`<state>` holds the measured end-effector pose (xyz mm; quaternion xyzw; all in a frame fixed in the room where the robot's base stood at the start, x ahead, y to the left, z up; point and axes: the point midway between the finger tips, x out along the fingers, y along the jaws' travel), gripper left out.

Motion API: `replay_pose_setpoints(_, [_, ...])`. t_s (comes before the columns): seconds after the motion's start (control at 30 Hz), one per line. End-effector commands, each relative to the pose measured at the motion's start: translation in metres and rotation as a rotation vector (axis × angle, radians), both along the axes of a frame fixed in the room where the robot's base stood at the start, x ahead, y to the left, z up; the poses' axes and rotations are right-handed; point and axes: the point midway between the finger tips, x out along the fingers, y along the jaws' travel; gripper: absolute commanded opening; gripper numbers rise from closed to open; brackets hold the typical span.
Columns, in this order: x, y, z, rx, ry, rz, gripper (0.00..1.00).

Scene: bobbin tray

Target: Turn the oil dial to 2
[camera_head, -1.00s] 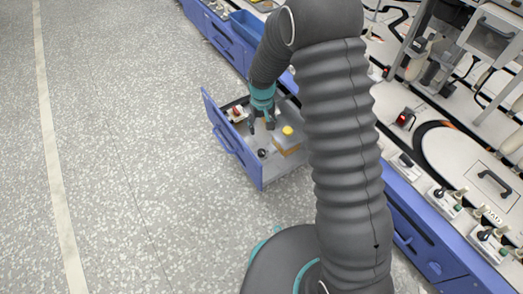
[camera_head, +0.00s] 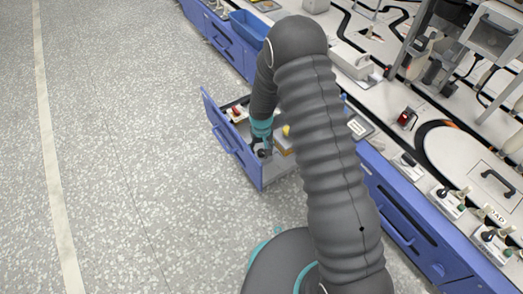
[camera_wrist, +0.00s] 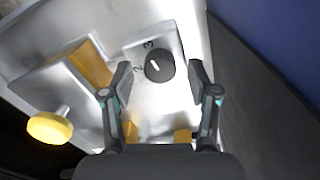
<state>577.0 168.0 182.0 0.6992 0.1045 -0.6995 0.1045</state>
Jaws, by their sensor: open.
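The oil dial (camera_wrist: 167,72) is a round black knob with a short white mark, on a pale metal block (camera_wrist: 137,48) in the wrist view. My gripper (camera_wrist: 160,78) is open, with one finger on each side of the knob and gaps between. In the head view my gripper (camera_head: 262,150) is down inside the open drawer and largely hides the dial.
The blue-fronted drawer (camera_head: 222,137) stands open from the bench. Beside the dial is an orange-sided block with a yellow knob (camera_wrist: 50,127), partly behind my arm in the head view. A red-topped part (camera_head: 236,112) lies at the drawer's far left. The floor left is clear.

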Motion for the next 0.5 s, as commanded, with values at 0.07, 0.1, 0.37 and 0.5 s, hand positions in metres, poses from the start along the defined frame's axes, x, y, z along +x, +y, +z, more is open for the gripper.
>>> replay_pose_setpoints(0.07, [-0.0002,-0.0001,-0.0046,0.000,0.001,0.000,0.60])
replay_pose_setpoints(0.1, [-0.0002,-0.0001,-0.0057,0.000,0.001,0.000,0.60])
replay_pose_setpoints(0.37, [-0.0001,0.0000,-0.0064,0.000,0.000,0.000,0.60])
replay_pose_setpoints(0.5, [-0.0001,0.0000,-0.0063,0.000,0.000,0.000,0.30])
